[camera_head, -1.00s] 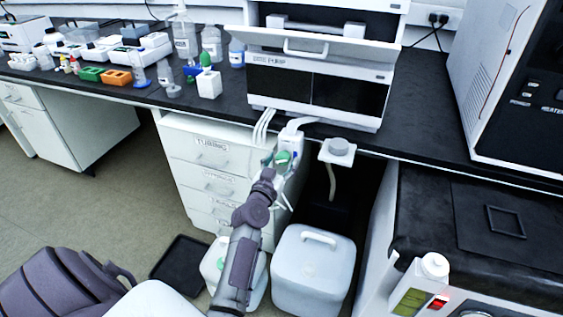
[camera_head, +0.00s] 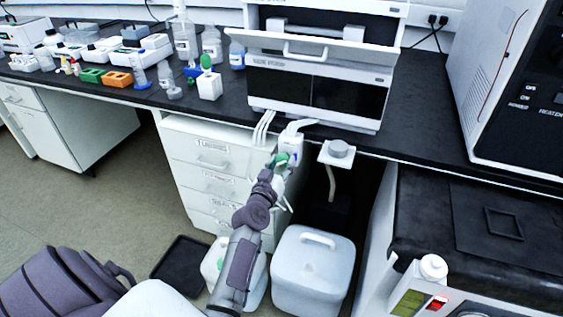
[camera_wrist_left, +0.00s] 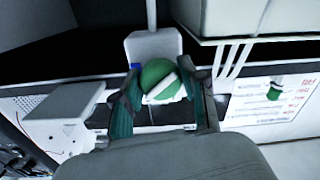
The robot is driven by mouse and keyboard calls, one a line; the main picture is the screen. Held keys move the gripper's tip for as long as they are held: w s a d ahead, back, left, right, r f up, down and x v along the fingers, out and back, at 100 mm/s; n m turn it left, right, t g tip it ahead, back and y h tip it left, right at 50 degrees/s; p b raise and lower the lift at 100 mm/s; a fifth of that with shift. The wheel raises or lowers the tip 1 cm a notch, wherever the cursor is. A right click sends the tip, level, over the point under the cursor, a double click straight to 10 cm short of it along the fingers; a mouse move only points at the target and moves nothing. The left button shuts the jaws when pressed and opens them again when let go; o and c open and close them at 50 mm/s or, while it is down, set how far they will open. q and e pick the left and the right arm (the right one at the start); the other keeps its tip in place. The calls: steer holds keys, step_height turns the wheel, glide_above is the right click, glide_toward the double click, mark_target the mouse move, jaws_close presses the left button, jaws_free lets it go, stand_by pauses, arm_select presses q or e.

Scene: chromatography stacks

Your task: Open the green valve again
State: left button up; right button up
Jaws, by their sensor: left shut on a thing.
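The green valve (camera_wrist_left: 157,75) is a round green knob with a white bar across its face, on a white fitting at the front edge of the bench. It also shows small in the head view (camera_head: 283,157), partly hidden by my left gripper. My left gripper (camera_wrist_left: 163,88) has a finger on each side of the knob and is shut on it. In the head view, the left gripper (camera_head: 277,163) reaches up from below to the valve under the big white instrument. My right gripper is in neither view.
White tubes (camera_head: 264,126) hang over the bench edge beside the valve. A small white shelf with a grey round piece (camera_head: 339,148) juts out to the right. A white drawer unit (camera_head: 197,150) stands behind. White containers (camera_head: 312,268) stand on the floor below.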

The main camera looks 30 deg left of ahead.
arm_select(q)
steer(key=n+p, duration=0.1)
steer(key=n, duration=0.4)
steer(key=shift+r+p, duration=0.1)
steer(key=shift+p, duration=0.25)
steer(key=shift+n+p, duration=0.4)
steer(key=shift+n, duration=2)
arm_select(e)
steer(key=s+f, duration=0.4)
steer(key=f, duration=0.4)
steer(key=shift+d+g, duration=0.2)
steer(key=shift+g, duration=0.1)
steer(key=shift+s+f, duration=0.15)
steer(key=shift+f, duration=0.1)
arm_select(q)
steer(key=o, duration=1.1)
steer(key=v, duration=1.2)
